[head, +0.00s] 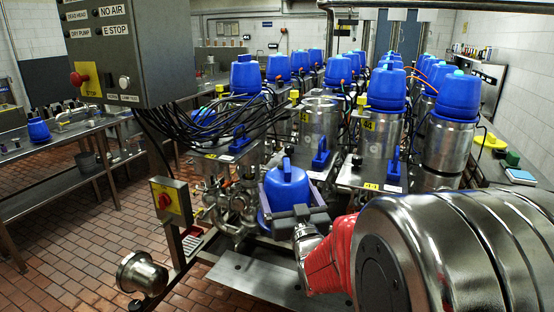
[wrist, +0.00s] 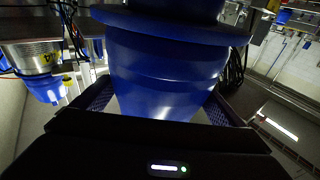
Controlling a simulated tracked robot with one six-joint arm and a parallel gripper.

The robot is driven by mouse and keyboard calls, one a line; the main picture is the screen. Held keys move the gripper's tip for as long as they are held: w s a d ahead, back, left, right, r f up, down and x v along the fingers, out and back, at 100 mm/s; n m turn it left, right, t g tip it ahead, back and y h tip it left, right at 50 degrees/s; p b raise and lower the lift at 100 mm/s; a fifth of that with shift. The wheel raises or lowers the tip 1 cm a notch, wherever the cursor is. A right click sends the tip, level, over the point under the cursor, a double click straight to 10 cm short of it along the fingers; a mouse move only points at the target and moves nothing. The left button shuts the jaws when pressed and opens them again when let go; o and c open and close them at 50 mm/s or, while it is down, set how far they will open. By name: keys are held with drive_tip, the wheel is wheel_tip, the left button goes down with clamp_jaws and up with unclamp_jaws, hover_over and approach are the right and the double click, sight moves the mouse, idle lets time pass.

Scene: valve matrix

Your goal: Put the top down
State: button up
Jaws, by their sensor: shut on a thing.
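The blue top (head: 287,188), a rounded cap with a raised ridge, is between the dark fingers of my gripper (head: 286,200). My gripper is shut on its sides and holds it in front of the valve matrix, near a grey steel plate (head: 255,275). In the wrist view the blue top (wrist: 165,70) fills the middle, with a wide rim near the upper edge and a finger on each side. Its underside is hidden in the head view, and I cannot tell whether it touches anything below.
Steel valve cylinders (head: 380,140) with blue tops stand in rows behind. Black cables (head: 240,110) hang at the left of them. A control box (head: 130,50) and a small yellow stop box (head: 171,201) stand left. A bench (head: 60,185) at far left carries another blue top (head: 38,130).

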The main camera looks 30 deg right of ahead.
drive_tip(key=w+a+f+n+y, duration=0.1)
drive_tip(key=w+a+f+y, duration=0.1)
drive_tip(key=a+f, duration=0.7)
drive_tip(key=w+a+f+n+y, duration=0.1)
drive_tip(key=w+a+f+y, duration=0.1)
drive_tip(key=a+f, duration=0.7)
drive_tip(key=shift+w+n+t, duration=0.3)
drive_tip(key=shift+w, duration=0.5)
drive_tip(key=shift+s+d+f, duration=0.1)
drive_tip(key=shift+s, duration=0.05)
